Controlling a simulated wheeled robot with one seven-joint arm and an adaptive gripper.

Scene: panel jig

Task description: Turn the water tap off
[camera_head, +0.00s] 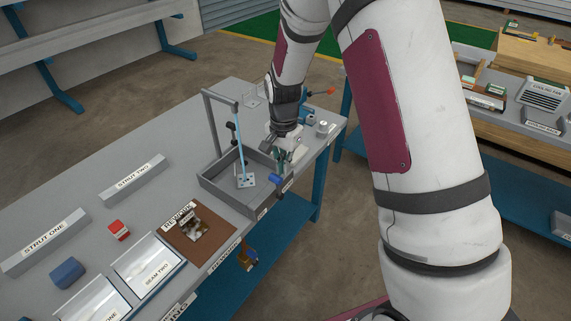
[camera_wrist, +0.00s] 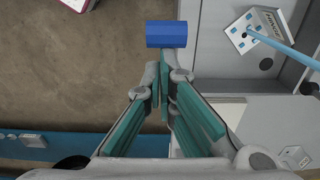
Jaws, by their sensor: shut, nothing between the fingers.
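A grey tap spout (camera_head: 211,118) rises over a grey open basin (camera_head: 228,198) at the table's far end. A thin light-blue stream (camera_head: 240,145) runs from the spout down onto a white plate (camera_head: 246,181) in the basin; the stream also shows in the wrist view (camera_wrist: 285,47). A blue block-like handle (camera_head: 276,180) sits at the basin's front right side. In the wrist view the blue handle (camera_wrist: 166,34) is just beyond my fingertips. My gripper (camera_head: 280,164) is shut and empty, close to the handle; I cannot tell whether they touch.
A dark knob (camera_head: 231,128) stands near the spout. A brown rework mat (camera_head: 198,236), a red block (camera_head: 118,230), a blue block (camera_head: 67,271) and labelled trays lie on the table nearer me. A lever with an orange end (camera_head: 326,92) stands behind my wrist.

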